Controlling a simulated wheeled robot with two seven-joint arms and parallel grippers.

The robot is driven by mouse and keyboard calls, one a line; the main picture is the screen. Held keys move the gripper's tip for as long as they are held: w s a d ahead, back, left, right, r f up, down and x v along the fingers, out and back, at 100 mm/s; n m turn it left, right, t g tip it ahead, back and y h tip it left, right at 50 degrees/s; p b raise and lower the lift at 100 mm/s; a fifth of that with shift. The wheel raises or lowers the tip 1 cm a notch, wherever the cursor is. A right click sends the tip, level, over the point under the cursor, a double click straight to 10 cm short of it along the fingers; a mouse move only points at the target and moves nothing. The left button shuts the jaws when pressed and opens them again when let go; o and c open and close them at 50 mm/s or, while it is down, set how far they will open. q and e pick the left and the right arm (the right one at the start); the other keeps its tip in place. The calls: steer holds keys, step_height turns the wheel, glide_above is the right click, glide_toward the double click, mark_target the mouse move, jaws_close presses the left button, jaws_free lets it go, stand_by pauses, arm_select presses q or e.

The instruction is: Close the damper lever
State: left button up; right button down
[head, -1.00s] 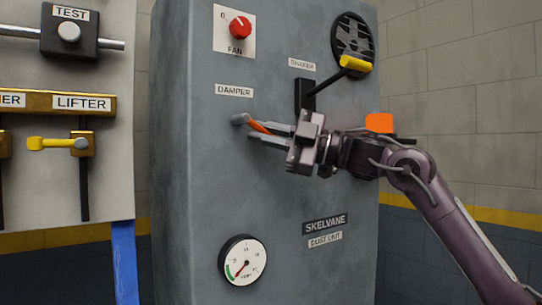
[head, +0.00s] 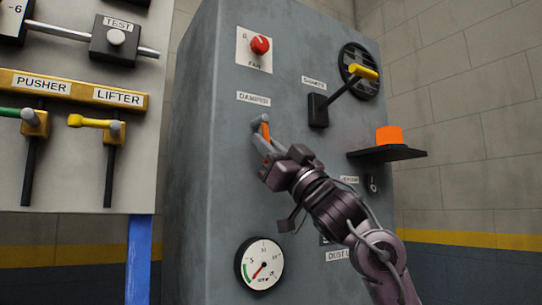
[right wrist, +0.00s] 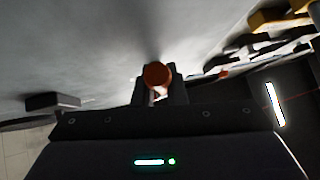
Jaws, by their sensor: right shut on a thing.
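The damper lever (head: 265,130) is a short handle with an orange grip, under the DAMPER label on the grey cabinet. It points mostly down from its grey pivot (head: 260,118). My right gripper (head: 265,143) is shut on the lever from below right, and its fingers hide part of the grip. In the right wrist view, the lever's round orange end (right wrist: 157,74) shows between the dark fingers of the right gripper (right wrist: 160,92). My left gripper is not in view.
The grey cabinet (head: 210,170) carries a red fan knob (head: 260,45), a yellow-handled lever (head: 363,72), a pressure gauge (head: 259,264) and a jutting black shelf with an orange lamp (head: 389,135). A lever panel (head: 70,185) stands at left.

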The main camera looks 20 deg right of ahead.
steer(key=shift+s+a+m+t+h+b, duration=0.1)
steer(key=shift+a+m+t+h+b, duration=0.1)
steer(key=shift+m+t+h, duration=0.5)
steer(key=shift+a+m+t+h+b, duration=0.15)
steer(key=shift+m+t+h, duration=0.15)
steer(key=shift+m+h, duration=0.75)
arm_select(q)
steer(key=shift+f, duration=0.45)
arm_select(e)
steer(key=shift+m, duration=0.35)
steer(key=shift+r+h, duration=0.1)
steer(key=shift+h, duration=0.15)
steer(key=c, duration=1.5)
jaws_free()
